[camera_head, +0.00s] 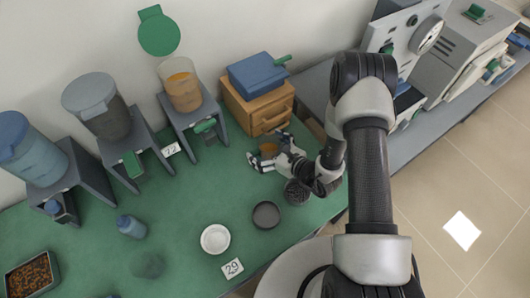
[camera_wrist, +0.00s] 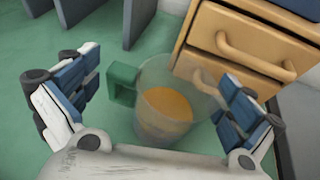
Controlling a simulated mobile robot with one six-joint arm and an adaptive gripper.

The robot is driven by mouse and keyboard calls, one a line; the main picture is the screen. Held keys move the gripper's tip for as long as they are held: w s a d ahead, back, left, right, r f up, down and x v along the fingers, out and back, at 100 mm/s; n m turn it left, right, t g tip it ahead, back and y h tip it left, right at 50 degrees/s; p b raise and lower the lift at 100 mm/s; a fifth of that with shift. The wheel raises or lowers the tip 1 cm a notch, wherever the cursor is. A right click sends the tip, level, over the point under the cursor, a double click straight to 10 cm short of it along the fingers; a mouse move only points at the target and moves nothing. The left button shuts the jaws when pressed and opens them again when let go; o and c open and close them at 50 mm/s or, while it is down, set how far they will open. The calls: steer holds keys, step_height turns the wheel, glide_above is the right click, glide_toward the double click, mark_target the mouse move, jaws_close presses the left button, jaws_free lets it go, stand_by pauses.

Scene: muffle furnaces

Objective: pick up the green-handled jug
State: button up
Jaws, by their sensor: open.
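The green-handled jug (camera_wrist: 163,112) is clear, holds orange contents and stands on the green bench top in front of a wooden drawer unit. Its green handle (camera_wrist: 122,82) points to the left in the wrist view. My gripper (camera_wrist: 160,90) is open, with one finger on each side of the jug. The left finger is apart from the handle; the right finger overlaps the jug's rim in the picture, and I cannot tell if they touch. In the head view the jug (camera_head: 268,148) is small and partly hidden by my gripper (camera_head: 266,154).
The wooden drawer unit (camera_head: 262,108) with a blue box (camera_head: 257,73) on top stands just behind the jug. Stands with containers line the wall to the left. A dark round dish (camera_head: 266,215) and a white dish (camera_head: 215,239) lie nearer the front. Furnaces (camera_head: 455,60) stand at right.

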steer(key=shift+c, duration=0.4)
steer(key=c, duration=1.4)
steer(key=shift+r, duration=0.15)
step_height(320, 180, up, 20)
steer(key=p, duration=0.5)
